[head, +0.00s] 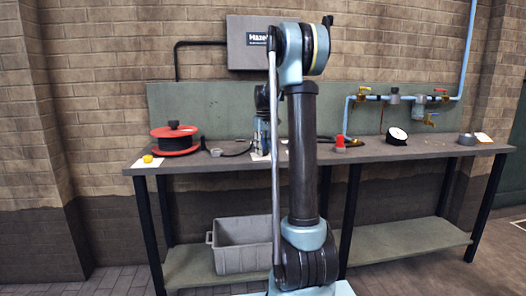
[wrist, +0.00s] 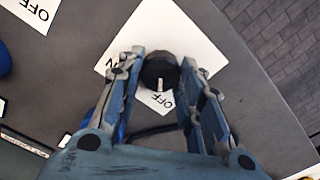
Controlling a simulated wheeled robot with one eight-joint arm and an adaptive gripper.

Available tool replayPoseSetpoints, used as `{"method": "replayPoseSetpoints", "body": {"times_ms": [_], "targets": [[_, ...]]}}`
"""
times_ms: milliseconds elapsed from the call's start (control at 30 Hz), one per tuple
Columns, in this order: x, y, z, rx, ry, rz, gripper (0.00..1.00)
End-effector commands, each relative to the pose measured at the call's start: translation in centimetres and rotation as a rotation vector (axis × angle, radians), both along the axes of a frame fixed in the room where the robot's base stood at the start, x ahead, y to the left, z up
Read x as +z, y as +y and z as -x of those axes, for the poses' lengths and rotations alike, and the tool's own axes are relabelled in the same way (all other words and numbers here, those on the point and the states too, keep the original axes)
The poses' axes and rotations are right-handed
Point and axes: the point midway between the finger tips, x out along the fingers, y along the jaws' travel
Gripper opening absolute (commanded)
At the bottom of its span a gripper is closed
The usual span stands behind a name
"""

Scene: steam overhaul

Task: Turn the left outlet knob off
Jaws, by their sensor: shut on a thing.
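A round black knob (wrist: 160,70) with a white pointer mark stands on a white card (wrist: 199,44) in the wrist view. The mark points down the picture, toward the printed "OFF". Part of a second word, ending in N, shows at the card's left. My gripper (wrist: 159,72) has its two fingers on either side of the knob and is shut on it. In the head view my gripper (head: 262,146) points down at the middle of the bench, partly behind my arm. The knob cannot be made out there.
A second card (wrist: 28,12) marked "OFF" lies at upper left in the wrist view. On the bench (head: 220,162) are a red reel (head: 175,139), a yellow item (head: 148,158) and a red item (head: 340,143). Pipes with valves (head: 394,97) run behind. A grey crate (head: 240,246) is below.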

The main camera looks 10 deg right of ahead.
Motion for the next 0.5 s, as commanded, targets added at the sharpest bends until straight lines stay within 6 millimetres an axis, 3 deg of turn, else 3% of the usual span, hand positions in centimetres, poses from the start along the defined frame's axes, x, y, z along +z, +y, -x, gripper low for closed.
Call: {"method": "replayPoseSetpoints", "body": {"times_ms": [500], "targets": [[0.03,0.00,-0.14,0.109,-0.004,0.000,0.10]]}}
